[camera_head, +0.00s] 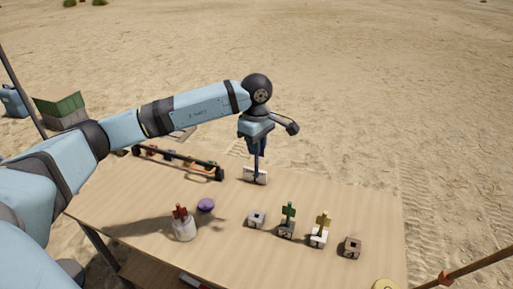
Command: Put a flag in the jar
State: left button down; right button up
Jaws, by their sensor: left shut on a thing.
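A pale jar (184,230) stands at the left front of the table with a red flag (180,211) upright in its top. A green flag (289,212) stands in a grey block (286,231), and a yellow flag (323,220) stands in a white block (318,241). My left gripper (257,176) reaches down at the table's back edge, shut on a small white piece (248,177). Its fingers cover part of the piece, and I cannot tell whether it touches the table. My right gripper is not in view.
A purple round thing (205,205) lies beside the jar. Two small blocks without flags, one grey (256,219) and one brown (350,246), stand in the row. A dark rack (180,161) with coloured pieces lies at the back left. The table's right side (375,205) is clear.

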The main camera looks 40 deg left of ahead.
pick_arm(q)
jog(key=shift+r+p, duration=0.65)
jog(key=shift+r, duration=0.95)
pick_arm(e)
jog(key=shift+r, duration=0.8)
pick_arm(q)
jog(key=shift+f, duration=0.1)
